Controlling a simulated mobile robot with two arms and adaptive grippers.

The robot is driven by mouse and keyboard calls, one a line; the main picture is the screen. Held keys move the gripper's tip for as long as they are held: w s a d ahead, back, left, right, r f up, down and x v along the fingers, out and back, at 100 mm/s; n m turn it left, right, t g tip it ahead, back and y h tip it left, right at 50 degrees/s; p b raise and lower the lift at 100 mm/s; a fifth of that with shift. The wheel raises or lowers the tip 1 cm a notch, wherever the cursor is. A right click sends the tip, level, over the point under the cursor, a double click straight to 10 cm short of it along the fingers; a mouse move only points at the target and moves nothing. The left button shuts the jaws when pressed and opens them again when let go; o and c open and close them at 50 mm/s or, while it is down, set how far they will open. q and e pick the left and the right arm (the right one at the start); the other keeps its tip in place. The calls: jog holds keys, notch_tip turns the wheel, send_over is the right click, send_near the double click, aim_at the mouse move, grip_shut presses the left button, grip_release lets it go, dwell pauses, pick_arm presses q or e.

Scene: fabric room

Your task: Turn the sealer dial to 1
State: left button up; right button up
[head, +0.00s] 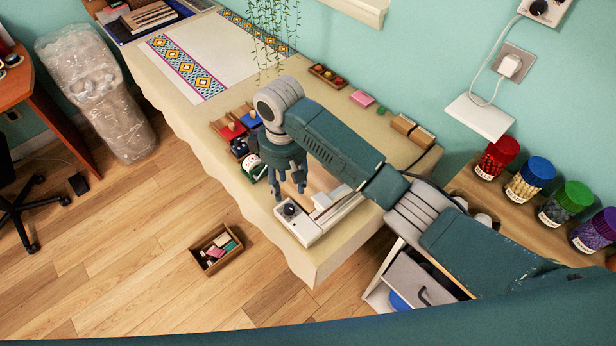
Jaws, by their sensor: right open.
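The white sealer (341,214) lies near the front corner of the cloth-covered table. Its dark round dial (290,209) is on the end of the sealer nearest the table's front edge. The dial's numbers and pointer are too small to read. My right arm reaches in from the right, and my right gripper (288,190) points down just above the dial. Its fingers are apart and hold nothing. I cannot tell whether a fingertip touches the dial. My left gripper is not in view.
The table (196,112) also holds red and blue trays (229,128), a pink block (361,98) and brown boxes (403,123). Jars with coloured lids (497,158) stand on a wooden shelf at right. A wooden box (216,249) sits on the floor. An open drawer (418,284) is below my arm.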

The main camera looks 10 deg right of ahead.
aim_at(289, 207)
notch_tip(289, 207, down, 10)
jog(key=shift+s+a+f+p, duration=0.1)
jog(key=shift+p, duration=0.35)
grip_shut()
